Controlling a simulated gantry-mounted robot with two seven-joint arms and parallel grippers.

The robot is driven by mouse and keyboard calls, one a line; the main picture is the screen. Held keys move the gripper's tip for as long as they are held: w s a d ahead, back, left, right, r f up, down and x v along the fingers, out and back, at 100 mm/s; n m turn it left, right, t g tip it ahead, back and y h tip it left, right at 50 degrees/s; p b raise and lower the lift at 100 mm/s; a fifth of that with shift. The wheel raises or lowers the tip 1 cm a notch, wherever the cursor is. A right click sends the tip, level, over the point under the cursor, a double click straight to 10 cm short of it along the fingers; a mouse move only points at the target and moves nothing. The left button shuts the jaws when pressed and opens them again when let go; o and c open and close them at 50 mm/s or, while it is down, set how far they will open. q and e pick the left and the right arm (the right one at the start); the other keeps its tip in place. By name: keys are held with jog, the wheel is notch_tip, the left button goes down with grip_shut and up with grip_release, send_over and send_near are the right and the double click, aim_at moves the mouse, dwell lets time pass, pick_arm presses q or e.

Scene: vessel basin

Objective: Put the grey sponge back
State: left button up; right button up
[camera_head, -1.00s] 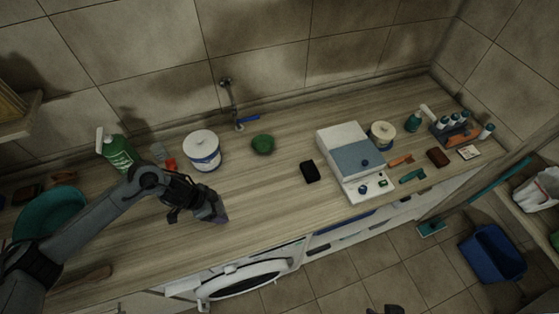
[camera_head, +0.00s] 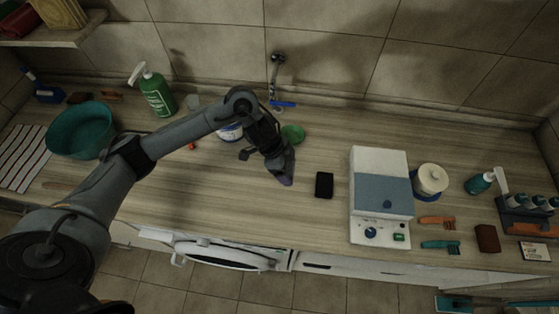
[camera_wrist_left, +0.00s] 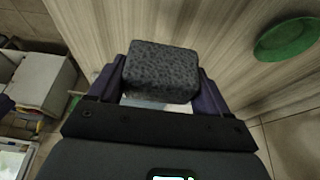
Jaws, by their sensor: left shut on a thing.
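My left gripper (camera_head: 284,180) is over the front part of the wooden counter, a short way left of a small black block (camera_head: 324,185). In the left wrist view the left gripper (camera_wrist_left: 162,85) is shut on the grey sponge (camera_wrist_left: 162,68), a speckled dark-grey block between its two purple-sided fingers. In the head view the sponge is hidden or too small to make out. How high it is above the counter is unclear. My right gripper is in neither view.
Behind the gripper are a green round thing (camera_head: 292,134) and a white-and-blue tub (camera_head: 230,133), partly covered by my arm. A white-and-blue machine (camera_head: 381,192) stands to the right. A teal basin (camera_head: 81,131) and a green spray bottle (camera_head: 157,93) are at left.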

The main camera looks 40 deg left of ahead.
pick_arm(q)
jog(key=w+a+f, duration=0.1)
jog(key=a, duration=0.1)
jog(key=w+a+f, duration=0.2)
jog(key=a, duration=0.1)
jog(key=w+a+f, duration=0.1)
jog(key=a+f, duration=0.1)
jog(key=a, duration=0.1)
jog(key=shift+w+f, duration=0.15)
jog(key=shift+w, duration=0.1)
jog(key=shift+w+a+f, duration=0.15)
jog(key=shift+a+f, duration=0.1)
notch_tip(320, 180, down, 3)
jog(key=shift+f+p, duration=0.2)
jog(key=shift+p, duration=0.35)
jog(key=shift+f, duration=0.35)
jog(key=shift+f, duration=0.2)
jog(key=o, duration=0.9)
jog(key=shift+r, duration=0.1)
